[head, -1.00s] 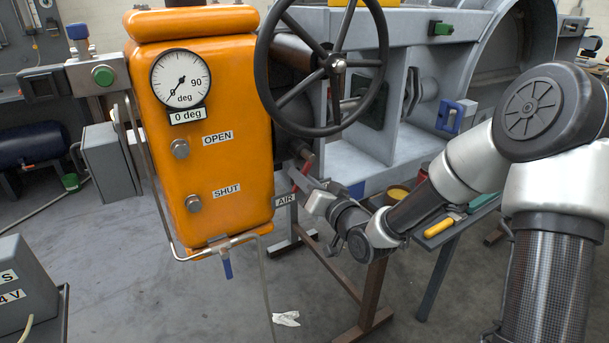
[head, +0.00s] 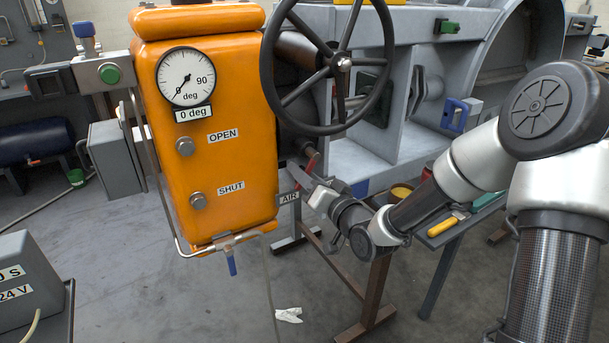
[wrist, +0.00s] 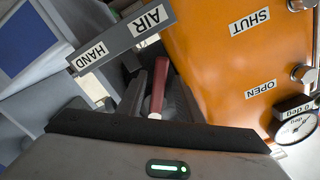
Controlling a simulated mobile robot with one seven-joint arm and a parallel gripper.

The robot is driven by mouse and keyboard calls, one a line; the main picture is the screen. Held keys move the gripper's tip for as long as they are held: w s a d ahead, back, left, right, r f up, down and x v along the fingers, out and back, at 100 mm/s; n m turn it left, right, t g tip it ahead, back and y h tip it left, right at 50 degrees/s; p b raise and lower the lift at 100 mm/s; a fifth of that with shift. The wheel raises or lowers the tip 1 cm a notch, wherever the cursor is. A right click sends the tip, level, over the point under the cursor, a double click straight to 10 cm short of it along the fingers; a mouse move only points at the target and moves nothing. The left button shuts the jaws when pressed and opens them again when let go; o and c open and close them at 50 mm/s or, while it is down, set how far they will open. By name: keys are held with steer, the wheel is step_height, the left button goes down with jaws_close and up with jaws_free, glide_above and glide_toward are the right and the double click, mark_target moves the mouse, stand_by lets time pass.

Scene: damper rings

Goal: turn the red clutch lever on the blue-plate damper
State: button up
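The red clutch lever (head: 311,164) sticks out behind the orange actuator housing (head: 235,150), under the black handwheel (head: 345,64). In the wrist view the red lever (wrist: 158,85) stands between the dark fingers of my gripper (wrist: 157,98), its pale end toward the camera. The fingers look apart, with dark gaps beside the lever; contact is not clear. A grey label plate with AIR and HAND (wrist: 122,40) lies just beyond the fingers. A blue plate (wrist: 25,45) shows at upper left. In the head view my gripper (head: 318,190) is at the lever, its fingertips partly hidden.
The dial (head: 186,77) reads 0 deg. A blue-handled valve (head: 232,262) hangs under the housing. A side table with a yellow-handled tool (head: 440,227) stands close to my forearm. Brown stand legs (head: 370,290) rise below my wrist.

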steer(key=p+v, duration=1)
steer(key=v, duration=0.7)
steer(key=shift+d+p, duration=0.2)
steer(key=shift+p, duration=0.2)
steer(key=shift+s, duration=0.1)
